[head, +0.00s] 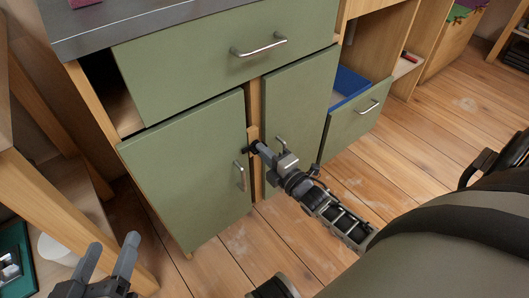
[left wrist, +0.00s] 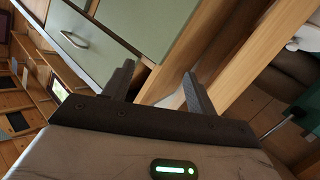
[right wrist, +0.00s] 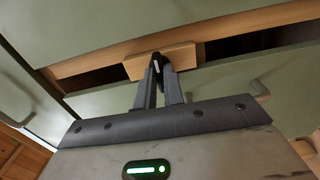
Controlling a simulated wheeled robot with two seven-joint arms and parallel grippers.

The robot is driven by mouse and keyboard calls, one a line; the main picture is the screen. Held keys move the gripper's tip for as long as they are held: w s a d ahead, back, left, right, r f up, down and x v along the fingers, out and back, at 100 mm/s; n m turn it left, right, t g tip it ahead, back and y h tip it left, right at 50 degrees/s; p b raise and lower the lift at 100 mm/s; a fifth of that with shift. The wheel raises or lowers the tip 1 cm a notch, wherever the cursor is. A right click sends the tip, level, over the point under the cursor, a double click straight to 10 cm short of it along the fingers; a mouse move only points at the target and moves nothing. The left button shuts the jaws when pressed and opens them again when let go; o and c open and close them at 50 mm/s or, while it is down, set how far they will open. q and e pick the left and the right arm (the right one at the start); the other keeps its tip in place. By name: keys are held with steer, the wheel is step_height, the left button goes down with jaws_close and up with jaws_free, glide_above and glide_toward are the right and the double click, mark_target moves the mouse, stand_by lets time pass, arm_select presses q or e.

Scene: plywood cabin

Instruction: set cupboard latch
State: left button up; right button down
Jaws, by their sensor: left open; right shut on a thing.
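The cupboard latch is a small pale wooden block (head: 252,132) on the post between two green doors. In the right wrist view the latch (right wrist: 184,57) lies roughly along the post, slightly tilted to it. My right gripper (head: 255,147) is shut on the latch; its fingertips (right wrist: 158,62) hide the latch's middle.
A wide green drawer (head: 200,60) sits above the doors under a dark worktop (head: 130,22). A drawer with a blue inside (head: 349,84) stands open at the right. Wooden shelving (head: 45,215) is close to my left gripper. Plank floor (head: 410,150) is clear at right.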

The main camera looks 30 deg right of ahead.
arm_select(q)
steer(key=shift+r, duration=0.1)
steer(key=shift+s+a+f+m+g+y+p, duration=0.1)
steer(key=shift+a+f+m+g+y+p, duration=0.25)
steer(key=shift+p, duration=0.55)
steer(key=shift+a+f+m+g+y+p, duration=0.1)
steer(key=shift+a+f+g+y+p, duration=0.1)
steer(key=shift+f+y+p, duration=0.5)
arm_select(e)
steer(key=shift+m, duration=8.8)
arm_select(q)
steer(key=shift+r+h, duration=0.15)
steer(key=shift+h, duration=0.1)
steer(key=shift+s, duration=0.1)
arm_select(e)
steer(key=c, duration=1.5)
jaws_free()
